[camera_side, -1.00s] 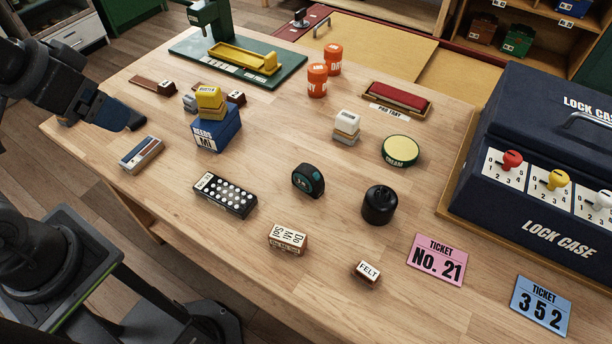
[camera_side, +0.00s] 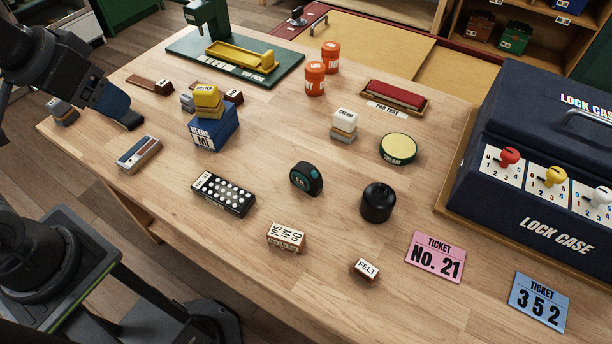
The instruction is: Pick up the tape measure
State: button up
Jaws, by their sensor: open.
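The tape measure (camera_side: 306,179) is a small black case with a teal disc on its side. It stands on the wooden table near the middle of the side view. My gripper (camera_side: 128,118) is at the upper left, above the table's left part, well apart from the tape measure. It is open, with nothing seen between its fingers; the dark fingers partly overlap in this view.
A black remote-like box (camera_side: 223,195) lies left of the tape measure, a black round weight (camera_side: 377,203) to its right, and a Do Mi Sol block (camera_side: 286,238) in front. A blue box (camera_side: 214,134) with stacked blocks stands between gripper and tape measure.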

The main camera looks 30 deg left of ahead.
jog(key=w+d+n+g, duration=0.2)
jog(key=w+d+n, duration=0.3)
jog(key=w, duration=0.4)
jog(key=n+g+y, duration=0.3)
jog(key=n+y, duration=0.1)
jog(key=n, duration=0.6)
send_over(307, 168)
jog(key=s+d, duration=0.1)
jog(key=d, duration=0.3)
notch_tip(307, 168, down, 16)
jog(key=r, duration=0.1)
jog(key=shift+n+t+y, duration=0.3)
jog(key=x, duration=0.8)
jog(key=shift+s+d+f, duration=0.1)
jog(key=shift+s+f, duration=0.05)
jog(key=shift+f, duration=0.05)
jog(key=shift+w+d+x, duration=0.1)
jog(key=shift+x, duration=1.45)
jog(key=shift+w+d+x, duration=0.1)
jog(key=shift+d+x, duration=0.05)
jog(key=shift+x, duration=1.45)
jog(key=c, duration=1.2)
